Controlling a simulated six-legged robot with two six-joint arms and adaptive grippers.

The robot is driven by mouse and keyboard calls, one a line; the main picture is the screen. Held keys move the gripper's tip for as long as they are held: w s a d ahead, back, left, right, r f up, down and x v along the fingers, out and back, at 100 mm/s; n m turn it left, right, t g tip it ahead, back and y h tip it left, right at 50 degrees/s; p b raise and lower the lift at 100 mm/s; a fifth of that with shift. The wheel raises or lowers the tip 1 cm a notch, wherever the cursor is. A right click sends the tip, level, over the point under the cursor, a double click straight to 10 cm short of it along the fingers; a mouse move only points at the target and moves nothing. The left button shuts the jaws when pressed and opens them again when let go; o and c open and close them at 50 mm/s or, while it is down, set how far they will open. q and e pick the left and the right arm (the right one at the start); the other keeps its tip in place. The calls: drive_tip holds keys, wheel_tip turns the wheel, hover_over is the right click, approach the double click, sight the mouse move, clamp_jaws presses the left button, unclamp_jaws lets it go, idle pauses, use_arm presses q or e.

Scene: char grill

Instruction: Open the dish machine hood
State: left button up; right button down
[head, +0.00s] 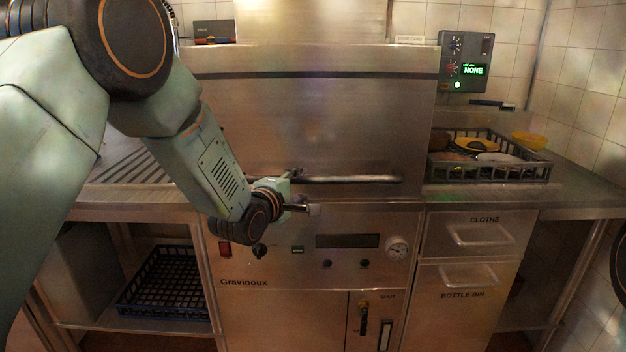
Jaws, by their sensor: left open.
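The dish machine hood (330,120) is a steel box in the middle of the head view. Its lower edge sits down at counter level, so it looks closed. A horizontal bar handle (350,180) runs along the lower front of the hood. My left gripper (304,192) is at the left end of this handle, with its fingers open. One finger looks above the bar's level and one below; I cannot tell whether they touch it. My left arm hides the left part of the hood and machine front. My right gripper is not in view.
A dark rack (488,172) with dishes stands on the right counter (570,190). A control box (466,62) hangs on the wall. An empty rack (165,285) lies on the lower left shelf. Drawers (470,255) are at lower right.

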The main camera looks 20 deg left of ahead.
sight(308, 181)
use_arm(q)
drive_tip(key=x, duration=0.6)
drive_tip(key=shift+w+f+b, duration=0.15)
drive_tip(key=shift+w+b, duration=0.05)
drive_tip(key=shift+b, duration=0.2)
drive_tip(key=shift+w+d, duration=0.1)
drive_tip(key=shift+w, duration=0.25)
drive_tip(key=shift+w+a+f, duration=0.1)
drive_tip(key=shift+w+a, duration=0.1)
drive_tip(key=shift+s+d, duration=0.1)
drive_tip(key=shift+d, duration=0.05)
drive_tip(key=c, duration=0.3)
clamp_jaws()
